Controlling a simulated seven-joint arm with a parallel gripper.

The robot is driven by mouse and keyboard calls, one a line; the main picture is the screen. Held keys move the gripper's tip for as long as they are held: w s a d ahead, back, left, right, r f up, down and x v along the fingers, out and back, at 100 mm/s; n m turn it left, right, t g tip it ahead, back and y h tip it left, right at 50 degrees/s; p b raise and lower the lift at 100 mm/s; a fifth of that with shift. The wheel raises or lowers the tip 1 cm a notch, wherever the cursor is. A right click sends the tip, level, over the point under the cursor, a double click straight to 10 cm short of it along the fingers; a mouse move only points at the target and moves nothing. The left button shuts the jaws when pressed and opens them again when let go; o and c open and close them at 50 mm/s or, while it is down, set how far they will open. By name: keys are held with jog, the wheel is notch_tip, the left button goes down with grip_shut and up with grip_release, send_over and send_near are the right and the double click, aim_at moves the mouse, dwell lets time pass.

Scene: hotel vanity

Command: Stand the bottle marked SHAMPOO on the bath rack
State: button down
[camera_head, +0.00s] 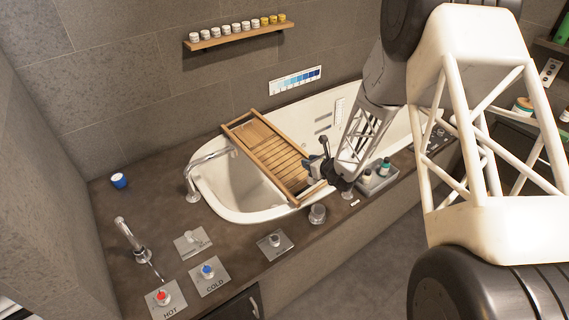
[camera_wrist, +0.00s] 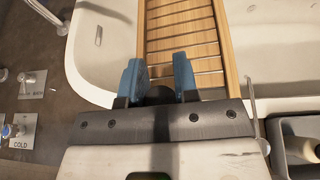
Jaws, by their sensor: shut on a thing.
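My gripper (camera_head: 312,171) is over the near end of the wooden bath rack (camera_head: 262,143), which lies across the white tub. In the wrist view my gripper (camera_wrist: 159,78) has its two blue fingers shut on a dark, rounded thing (camera_wrist: 160,95), seen from above. Its body and any label are hidden, so I cannot read SHAMPOO or tell whether it touches the rack. The slats of the rack (camera_wrist: 183,32) show just beyond the fingers. No bottle stands on the visible slats.
A metal cup (camera_head: 318,213) stands near the tub's front rim. The tub faucet (camera_head: 200,160) is left of the rack. The rack's slatted middle is clear.

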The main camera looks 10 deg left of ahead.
jog(key=s+a+f+n+g+y, duration=0.1)
jog(key=s+a+n, duration=0.1)
jog(key=s+a, duration=0.3)
jog(key=shift+s+a+f+g, duration=0.3)
jog(key=shift+a+f+g, duration=0.05)
jog(key=shift+a+g, duration=0.05)
jog(key=w+a, duration=0.2)
jog(key=w, duration=0.5)
jog(key=w+a+f, duration=0.1)
jog(key=w+a, duration=0.2)
jog(key=w, duration=0.5)
jog(key=shift+a+f, duration=0.25)
jog(key=shift+a, duration=0.05)
jog(key=shift+f, duration=1.7)
jog(key=shift+f, duration=0.65)
jog(key=c, duration=0.9)
grip_release()
jog(key=shift+o, duration=0.2)
